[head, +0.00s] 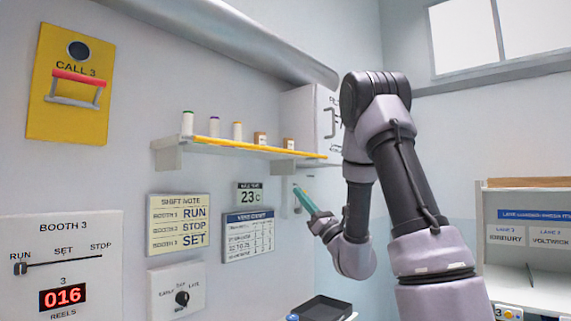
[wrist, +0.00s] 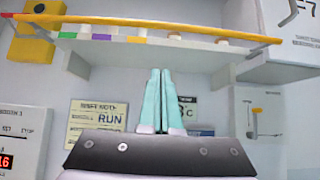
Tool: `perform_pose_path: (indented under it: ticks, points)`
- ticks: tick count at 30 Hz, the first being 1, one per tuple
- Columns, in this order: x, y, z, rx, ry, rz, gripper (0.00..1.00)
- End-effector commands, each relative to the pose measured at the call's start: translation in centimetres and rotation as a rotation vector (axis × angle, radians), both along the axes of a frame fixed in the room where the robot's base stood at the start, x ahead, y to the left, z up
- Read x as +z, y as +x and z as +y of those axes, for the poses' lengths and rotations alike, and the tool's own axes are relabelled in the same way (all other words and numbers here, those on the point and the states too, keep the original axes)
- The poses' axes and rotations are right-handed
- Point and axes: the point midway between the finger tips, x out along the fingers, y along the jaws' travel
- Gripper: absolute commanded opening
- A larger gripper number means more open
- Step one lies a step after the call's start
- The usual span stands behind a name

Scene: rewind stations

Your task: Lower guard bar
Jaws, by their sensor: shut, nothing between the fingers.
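A yellow-orange bar (head: 235,147) runs along the front edge of the wall shelf; it crosses the top of the wrist view (wrist: 140,24) and reaches past the shelf ends. A second bar, with a red grip (head: 78,77) and grey side arms, stands out from the yellow CALL 3 plate (head: 50,125), below a dark round button. No label shows which is the guard bar. My gripper (head: 298,190) has teal fingers, shut and empty, below the shelf's right end. In the wrist view the fingers (wrist: 160,74) point up toward the shelf underside, apart from the bar.
The shelf (head: 168,158) holds several spools and small boxes. A dark tray (head: 322,309) is at the bottom. A lane rack (head: 530,245) stands at right.

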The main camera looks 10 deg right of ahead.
Motion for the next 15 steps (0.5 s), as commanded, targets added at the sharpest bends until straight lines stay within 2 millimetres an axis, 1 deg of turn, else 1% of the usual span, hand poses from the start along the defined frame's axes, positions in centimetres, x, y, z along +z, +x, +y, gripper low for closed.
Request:
perform_pose_path:
  ticks: [6,14,15]
  points:
    - [1.0,0.4,0.7,0.005,0.0,-0.01,0.0]
    - [2.6,1.7,1.6,0.005,0.001,-0.009,0.0]
    - [3.1,2.1,1.9,0.004,0.0,-0.013,0.0]
